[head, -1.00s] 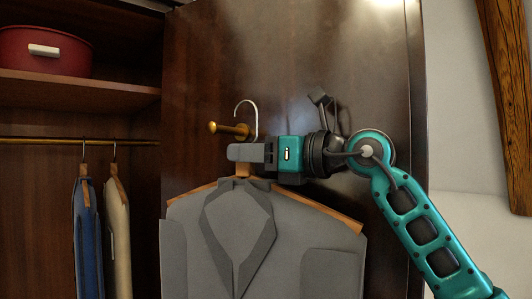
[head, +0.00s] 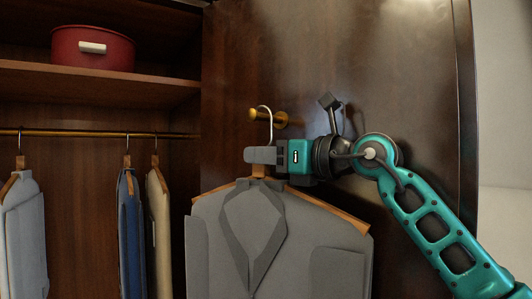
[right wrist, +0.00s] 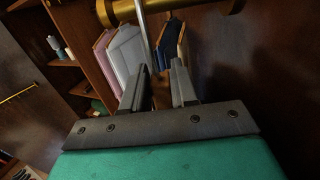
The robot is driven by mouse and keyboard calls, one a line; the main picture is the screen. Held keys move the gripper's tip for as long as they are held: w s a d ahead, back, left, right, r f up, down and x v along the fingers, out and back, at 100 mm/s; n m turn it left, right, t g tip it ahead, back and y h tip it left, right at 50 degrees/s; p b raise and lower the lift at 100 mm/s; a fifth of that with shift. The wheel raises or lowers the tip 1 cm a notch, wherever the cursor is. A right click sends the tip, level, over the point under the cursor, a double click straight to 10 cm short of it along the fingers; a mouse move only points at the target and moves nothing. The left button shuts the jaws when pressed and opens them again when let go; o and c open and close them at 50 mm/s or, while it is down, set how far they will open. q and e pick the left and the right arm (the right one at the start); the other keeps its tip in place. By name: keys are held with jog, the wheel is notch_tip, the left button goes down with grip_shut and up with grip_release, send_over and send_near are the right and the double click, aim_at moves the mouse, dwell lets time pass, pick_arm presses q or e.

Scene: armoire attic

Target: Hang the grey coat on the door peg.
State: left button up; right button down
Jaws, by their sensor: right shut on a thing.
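The grey coat (head: 325,262) hangs upright on a wooden hanger (head: 325,212) in front of the open wardrobe door. My right gripper (head: 262,156) is shut on the hanger's neck, just under its metal hook. The brass door peg (head: 282,119) juts from the door above the gripper. The hook (head: 271,128) overlaps the peg near its round knob in the head view. In the right wrist view, the hook's stem (right wrist: 146,30) rises between the fingers (right wrist: 158,88) to the peg (right wrist: 185,7). I cannot tell whether the hook rests on the peg. My left gripper is out of view.
The dark door (head: 350,60) stands open at the right. Inside the wardrobe, a pale grey garment (head: 24,240), a blue one (head: 131,235) and a cream one (head: 160,235) hang from a brass rail (head: 80,134). A red pot (head: 92,48) sits on the shelf above.

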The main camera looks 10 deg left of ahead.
jog(key=shift+s, duration=0.1)
dwell(0.3)
jog(key=c, duration=0.8)
grip_release()
jog(key=shift+f, duration=0.35)
jog(key=b+v, duration=0.3)
jog(key=v, duration=1)
jog(key=shift+r, duration=0.2)
